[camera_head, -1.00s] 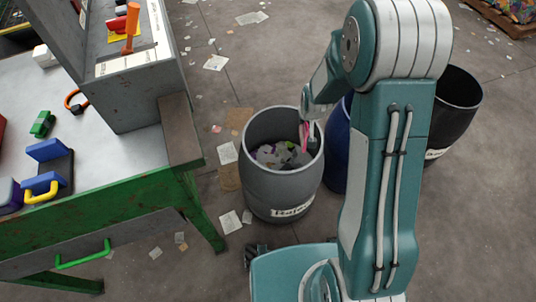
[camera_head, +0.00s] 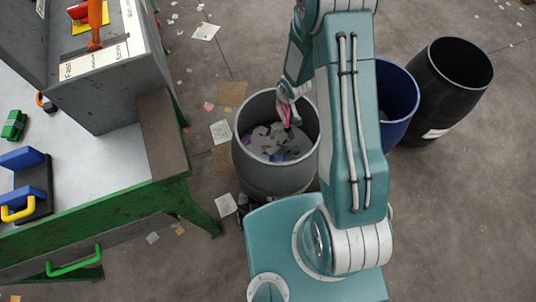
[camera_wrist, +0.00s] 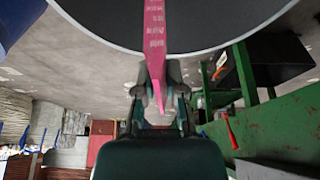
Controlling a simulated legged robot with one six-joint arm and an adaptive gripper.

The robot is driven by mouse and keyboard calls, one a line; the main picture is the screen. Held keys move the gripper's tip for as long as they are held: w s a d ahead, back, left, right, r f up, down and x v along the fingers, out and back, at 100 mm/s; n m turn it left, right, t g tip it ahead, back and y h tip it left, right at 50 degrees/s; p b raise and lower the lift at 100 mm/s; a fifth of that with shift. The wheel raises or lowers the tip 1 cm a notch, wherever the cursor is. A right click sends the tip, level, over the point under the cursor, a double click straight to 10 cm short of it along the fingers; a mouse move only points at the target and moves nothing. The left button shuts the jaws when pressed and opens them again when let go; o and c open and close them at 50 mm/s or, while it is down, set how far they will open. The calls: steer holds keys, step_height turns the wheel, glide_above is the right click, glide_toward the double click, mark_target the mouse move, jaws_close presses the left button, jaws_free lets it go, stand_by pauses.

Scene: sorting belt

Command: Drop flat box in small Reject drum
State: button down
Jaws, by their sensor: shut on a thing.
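A flat pink box (camera_wrist: 155,30) is gripped edge-on in my gripper (camera_wrist: 158,88), as the wrist view shows. In the head view my gripper (camera_head: 290,108) hangs at the mouth of the small grey drum (camera_head: 268,178), inside its right part of the rim. Only a thin pink strip of the box shows there, the rest is hidden by the fingers. The drum holds several mixed scraps at its bottom. Its label is hidden in the head view now. The drum's dark inside and pale rim (camera_wrist: 215,47) fill the top of the wrist view.
A blue drum (camera_head: 398,105) and a larger black drum (camera_head: 450,85) stand to the right. A green-framed workbench (camera_head: 95,215) with a grey cabinet (camera_head: 110,90) stands at the left. Paper scraps lie on the open floor.

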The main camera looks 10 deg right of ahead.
mark_target(284, 113)
steer(key=shift+s+a+f+n+g+y, duration=0.1)
steer(key=shift+s+f+n+g+y, duration=0.35)
steer(key=shift+f+n, duration=0.7)
steer(key=shift+s+a+f+n+g+y, duration=0.15)
steer(key=shift+s+f+n+y, duration=0.4)
steer(key=shift+n, duration=1.15)
steer(key=shift+s+d+f+n+g+y, duration=0.1)
steer(key=shift+s+f+n+g+y, duration=0.35)
steer(key=shift+f+n, duration=0.7)
steer(key=shift+r+n, duration=0.3)
steer(key=c, duration=0.6)
jaws_free()
steer(key=shift+c, duration=0.2)
steer(key=v, duration=1.2)
steer(key=shift+s, duration=0.1)
